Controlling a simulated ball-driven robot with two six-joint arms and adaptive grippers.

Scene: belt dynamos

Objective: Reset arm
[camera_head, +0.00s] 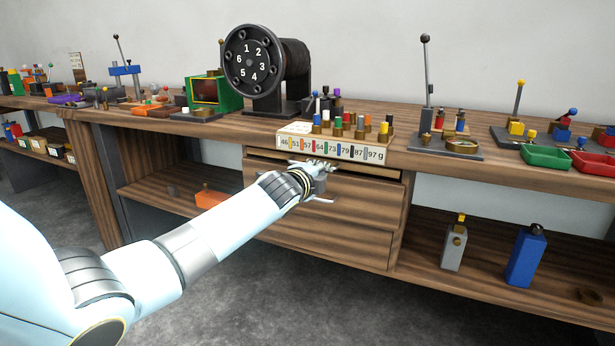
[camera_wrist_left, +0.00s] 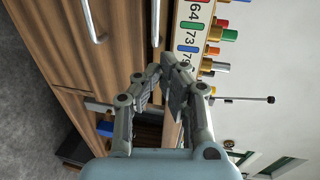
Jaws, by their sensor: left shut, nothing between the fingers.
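My left arm reaches in from the lower left in the head view. My left gripper (camera_head: 322,181) is in front of the upper part of the wooden drawer unit (camera_head: 338,239), just below the numbered weight rack (camera_head: 335,149). In the left wrist view its fingers (camera_wrist_left: 166,82) are closed together with nothing between them. Metal drawer handles (camera_wrist_left: 92,22) show beyond the fingers there. I cannot tell whether the fingers touch the drawer front. My right gripper is in neither view.
A black numbered drum (camera_head: 253,60) stands on the bench behind the rack. A tall lever (camera_head: 425,75) and red and green trays (camera_head: 547,156) are to the right. A blue bottle (camera_head: 525,257) and a grey one (camera_head: 454,247) stand on the lower shelf. Open floor lies before the bench.

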